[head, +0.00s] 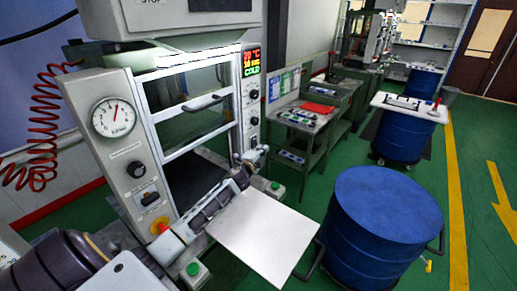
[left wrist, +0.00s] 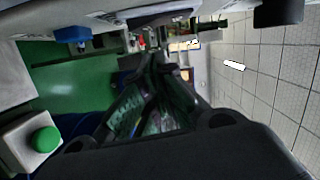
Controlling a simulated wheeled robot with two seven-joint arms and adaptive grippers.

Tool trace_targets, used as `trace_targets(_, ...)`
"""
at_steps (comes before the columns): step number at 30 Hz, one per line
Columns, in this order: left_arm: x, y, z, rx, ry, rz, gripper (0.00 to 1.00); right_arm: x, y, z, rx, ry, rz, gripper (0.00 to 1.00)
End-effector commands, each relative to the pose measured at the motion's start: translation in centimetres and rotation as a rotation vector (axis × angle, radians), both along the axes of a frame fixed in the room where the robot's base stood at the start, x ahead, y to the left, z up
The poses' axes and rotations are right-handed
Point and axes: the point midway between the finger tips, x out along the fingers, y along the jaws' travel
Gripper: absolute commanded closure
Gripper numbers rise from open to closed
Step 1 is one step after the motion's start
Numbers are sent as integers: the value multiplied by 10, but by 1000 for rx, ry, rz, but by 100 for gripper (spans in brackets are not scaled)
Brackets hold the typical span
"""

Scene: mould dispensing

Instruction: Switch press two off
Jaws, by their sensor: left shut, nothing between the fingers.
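A grey press (head: 115,85) stands at the left in the head view, with a round gauge and a barred door. A black rotary switch (head: 150,198) is on the left column. My left gripper (head: 261,152) is shut and empty, near the lower end of the right column; I cannot tell whether it touches. In the left wrist view its shut fingers (left wrist: 160,60) point toward the top. My right gripper is not seen.
A pale metal plate (head: 263,237) lies right of my left arm. A blue drum (head: 383,225) stands to its right. A green-button box (head: 194,272) is below the arm. A grey workbench (head: 304,122) stands behind. The green floor by the yellow line is clear.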

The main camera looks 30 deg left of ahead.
Motion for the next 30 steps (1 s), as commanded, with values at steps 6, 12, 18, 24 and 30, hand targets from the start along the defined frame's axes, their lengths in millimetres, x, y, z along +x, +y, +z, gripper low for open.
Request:
trace_targets(6, 1, 15, -1, 1, 0, -1, 100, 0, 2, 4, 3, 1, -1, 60)
trace_targets(12, 1, 18, -2, 1, 0, -1, 100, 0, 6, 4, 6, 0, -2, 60)
trace_targets(18, 1, 17, -2, 1, 0, 0, 100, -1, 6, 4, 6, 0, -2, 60)
trace_targets(24, 1, 19, -4, 20, -2, 0, 100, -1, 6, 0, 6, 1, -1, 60)
trace_targets(30, 2, 24, -8, 78, -6, 0, 100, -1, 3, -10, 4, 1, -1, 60)
